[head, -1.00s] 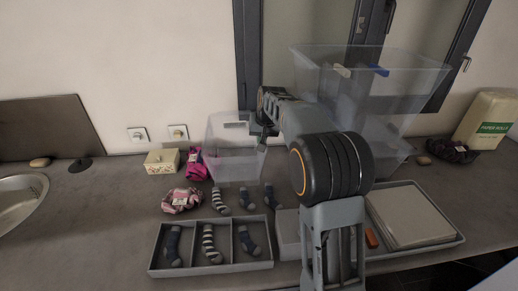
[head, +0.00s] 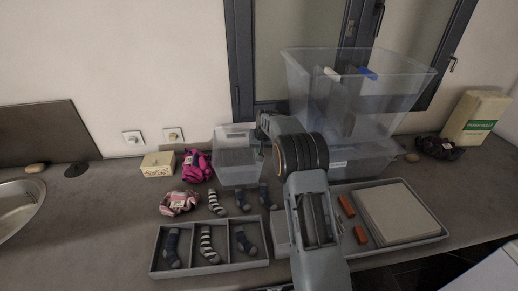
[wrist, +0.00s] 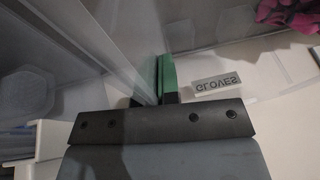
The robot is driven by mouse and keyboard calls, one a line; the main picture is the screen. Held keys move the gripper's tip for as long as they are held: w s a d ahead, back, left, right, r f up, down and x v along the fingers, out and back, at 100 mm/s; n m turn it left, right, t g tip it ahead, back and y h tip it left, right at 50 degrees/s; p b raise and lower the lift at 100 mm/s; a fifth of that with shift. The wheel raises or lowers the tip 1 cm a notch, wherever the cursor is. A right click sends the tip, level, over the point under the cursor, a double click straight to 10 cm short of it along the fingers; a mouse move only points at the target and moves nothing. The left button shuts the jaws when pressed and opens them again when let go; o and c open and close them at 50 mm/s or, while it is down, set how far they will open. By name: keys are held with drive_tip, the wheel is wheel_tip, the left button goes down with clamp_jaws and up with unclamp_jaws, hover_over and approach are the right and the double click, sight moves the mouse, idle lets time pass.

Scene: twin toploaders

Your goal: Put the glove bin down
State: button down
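The glove bin (head: 238,172) is a clear plastic bin. In the head view it appears to rest upright on the counter, left of my arm; contact under its base is hard to see. My gripper (head: 262,150) is at its right side, partly hidden by my arm. In the wrist view, the green-padded fingers (wrist: 164,77) are close together on the bin's thin clear wall. The GLOVES label (wrist: 216,82) shows upside down just right of them.
Large clear bins (head: 355,95) stand stacked right of my arm. A divided sock tray (head: 185,268), loose socks (head: 217,203) and a pink patterned bundle (head: 179,203) lie in front. A magenta bundle (head: 196,166) and small box (head: 158,164) are left. A grey tray (head: 440,235) lies right.

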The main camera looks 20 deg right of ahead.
drive_tip(key=shift+f, duration=0.3)
drive_tip(key=shift+f, duration=0.2)
drive_tip(key=c, duration=1.4)
unclamp_jaws()
